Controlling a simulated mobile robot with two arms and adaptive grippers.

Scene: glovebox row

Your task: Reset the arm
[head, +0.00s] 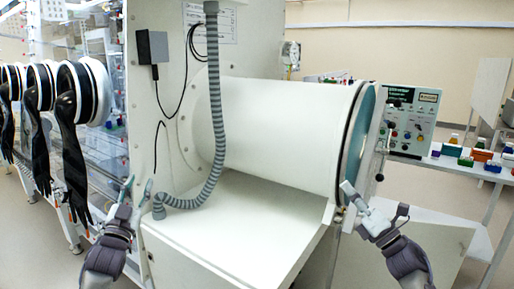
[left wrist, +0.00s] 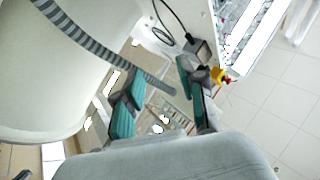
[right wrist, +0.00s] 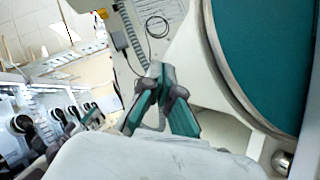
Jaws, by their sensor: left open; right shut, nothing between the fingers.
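My left gripper (head: 136,192) is at the left end of the white shelf, beside the grey corrugated hose (head: 216,100). In the left wrist view its teal fingers (left wrist: 158,98) are spread, with nothing held between them. My right gripper (head: 352,197) is in front of the round door end of the white cylinder (head: 285,130), low on its right side. In the right wrist view its fingers (right wrist: 160,78) meet at the tips and hold nothing. Whether the right fingers touch the cylinder's rim cannot be told.
Black gloves (head: 75,150) hang from ports along the glovebox row at the left. A control panel (head: 408,122) stands right of the cylinder, beside a bench with small coloured boxes (head: 480,155). The white shelf (head: 240,225) under the cylinder is mostly bare.

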